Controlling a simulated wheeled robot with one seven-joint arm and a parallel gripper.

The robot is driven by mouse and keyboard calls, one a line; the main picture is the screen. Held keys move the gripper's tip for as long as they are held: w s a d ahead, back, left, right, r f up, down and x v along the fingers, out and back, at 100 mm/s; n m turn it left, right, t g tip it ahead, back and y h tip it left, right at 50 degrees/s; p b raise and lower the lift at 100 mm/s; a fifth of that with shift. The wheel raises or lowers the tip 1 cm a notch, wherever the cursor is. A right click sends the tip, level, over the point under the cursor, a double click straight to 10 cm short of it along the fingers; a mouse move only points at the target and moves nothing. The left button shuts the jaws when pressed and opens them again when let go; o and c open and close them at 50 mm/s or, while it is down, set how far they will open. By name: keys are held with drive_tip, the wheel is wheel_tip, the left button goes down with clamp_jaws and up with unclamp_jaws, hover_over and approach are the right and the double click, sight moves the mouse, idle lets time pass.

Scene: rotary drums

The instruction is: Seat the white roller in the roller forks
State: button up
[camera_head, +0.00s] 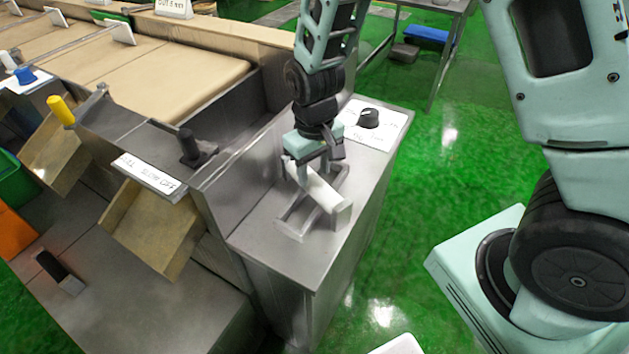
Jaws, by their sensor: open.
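The white roller (325,193) lies tilted across the top of the metal roller forks (290,226) on the grey cabinet. Its near right end sticks out past the forks. I cannot tell from this view whether it sits down in them. My gripper (318,172) is just above the far left end of the roller, pointing down, with its jaws open. The fingers partly hide that end of the roller, and any contact there is unclear.
A black knob (368,118) on a white label stands at the back of the cabinet top (270,248). A metal wall and a black-handled lever (188,146) are to the left, beside the beige conveyor (165,75).

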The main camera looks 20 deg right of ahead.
sight(314, 179)
wheel_tip(314, 179, up, 7)
drive_tip(key=shift+f, duration=0.1)
drive_tip(key=s+a+r+n, duration=0.2)
drive_tip(key=s+a+r, duration=0.1)
drive_tip(key=s, duration=0.7)
drive_tip(key=s+a+r+n, duration=0.3)
drive_tip(key=s+r, duration=0.1)
drive_tip(key=s, duration=0.6)
drive_tip(key=shift+a+r+y, duration=0.15)
drive_tip(key=shift+r+y, duration=0.1)
drive_tip(key=shift+y, duration=0.05)
